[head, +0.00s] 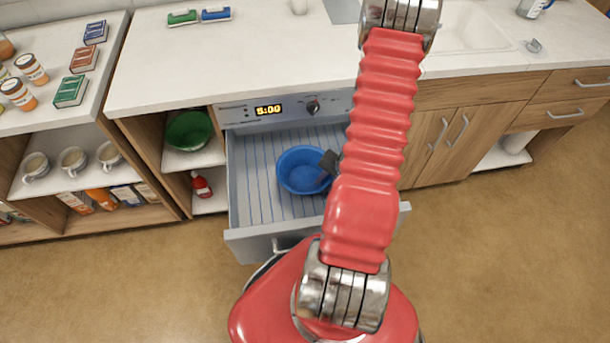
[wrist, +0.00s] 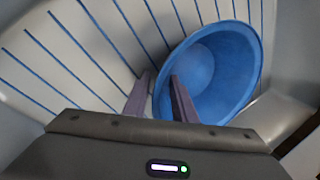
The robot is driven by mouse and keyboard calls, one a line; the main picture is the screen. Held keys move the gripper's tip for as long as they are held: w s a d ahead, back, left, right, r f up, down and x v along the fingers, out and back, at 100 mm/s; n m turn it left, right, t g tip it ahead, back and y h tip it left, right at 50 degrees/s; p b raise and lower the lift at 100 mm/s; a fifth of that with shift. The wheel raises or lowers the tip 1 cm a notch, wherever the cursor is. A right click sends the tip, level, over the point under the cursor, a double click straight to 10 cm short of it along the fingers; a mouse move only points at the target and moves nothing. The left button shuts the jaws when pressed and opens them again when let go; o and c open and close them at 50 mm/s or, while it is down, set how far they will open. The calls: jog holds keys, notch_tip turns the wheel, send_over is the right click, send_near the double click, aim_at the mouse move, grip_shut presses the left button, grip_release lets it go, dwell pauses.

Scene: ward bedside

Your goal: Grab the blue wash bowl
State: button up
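The blue wash bowl (head: 301,171) stands upright in the pulled-out drawer (head: 255,180), under the panel with the clock display. My gripper (head: 329,161) is at the bowl's right rim in the head view, partly hidden by my red arm. In the wrist view, my gripper's two fingers (wrist: 161,77) are apart. One finger is outside the bowl (wrist: 222,68) and the other is over its inside, with the near rim between them. I see a gap between the fingers, and no firm grip on the wall shows.
The drawer's side walls and front (head: 262,240) enclose the bowl. A green bowl (head: 188,131) and a red bottle (head: 201,185) are on shelves to the left. The worktop (head: 230,60) lies above, with green and blue items at its back. The drawer floor left of the bowl is clear.

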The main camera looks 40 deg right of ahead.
jog(key=shift+c, duration=0.3)
grip_shut()
jog(key=shift+r, duration=0.15)
dwell(0.3)
jog(key=shift+r, duration=4.9)
